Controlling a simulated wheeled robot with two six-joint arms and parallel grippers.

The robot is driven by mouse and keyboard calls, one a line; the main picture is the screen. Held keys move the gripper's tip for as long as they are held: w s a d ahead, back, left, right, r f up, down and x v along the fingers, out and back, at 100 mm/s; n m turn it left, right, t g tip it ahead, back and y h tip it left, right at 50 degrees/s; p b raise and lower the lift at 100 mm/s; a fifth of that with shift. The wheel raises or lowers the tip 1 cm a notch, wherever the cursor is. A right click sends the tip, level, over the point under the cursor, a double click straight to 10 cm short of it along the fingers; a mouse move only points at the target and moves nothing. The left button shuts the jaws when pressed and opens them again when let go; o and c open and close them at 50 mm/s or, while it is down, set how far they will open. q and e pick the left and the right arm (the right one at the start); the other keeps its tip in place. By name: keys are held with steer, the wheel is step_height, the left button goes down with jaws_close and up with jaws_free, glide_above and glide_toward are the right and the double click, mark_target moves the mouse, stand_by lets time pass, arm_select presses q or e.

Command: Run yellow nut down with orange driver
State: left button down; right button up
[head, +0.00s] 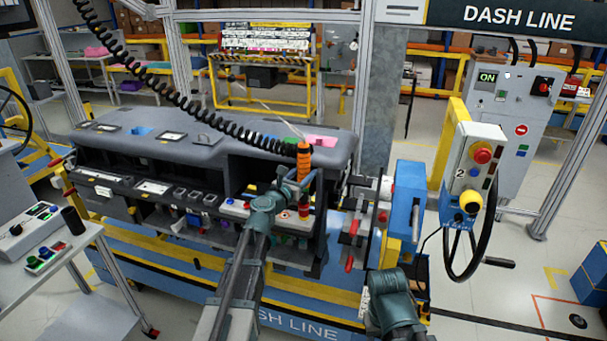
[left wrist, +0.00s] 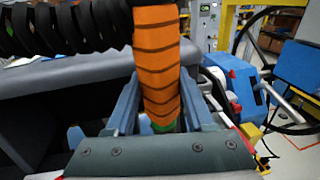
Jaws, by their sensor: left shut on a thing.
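The orange driver (head: 304,163) hangs upright from a black coiled cord, over the right end of the dashboard module. My left gripper (head: 297,187) is shut on it; in the left wrist view its orange ribbed body (left wrist: 157,60) stands between the two fingers, with a green band low down. In the head view a red part (head: 304,212) shows below the gripper, close to the module's front. I cannot make out the yellow nut in either view; my left arm and gripper cover part of that area. Part of my right arm shows at the bottom, but its gripper is not in view.
The grey dashboard module (head: 215,147) fills the middle. A blue fixture (head: 402,205) with red handles stands right of the driver. Farther right are a control pendant (head: 472,165) and a black handwheel (head: 468,245). A side table (head: 55,262) with buttons stands at the left.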

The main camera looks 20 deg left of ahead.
mark_target(301, 165)
arm_select(q)
steer(key=shift+f+b, duration=0.9)
steer(key=shift+f, duration=0.05)
stand_by(2.9)
steer(key=shift+d+r, duration=0.1)
stand_by(0.8)
steer(key=shift+r+p, duration=2.95)
steer(key=shift+p, duration=0.1)
steer(key=shift+f, duration=0.1)
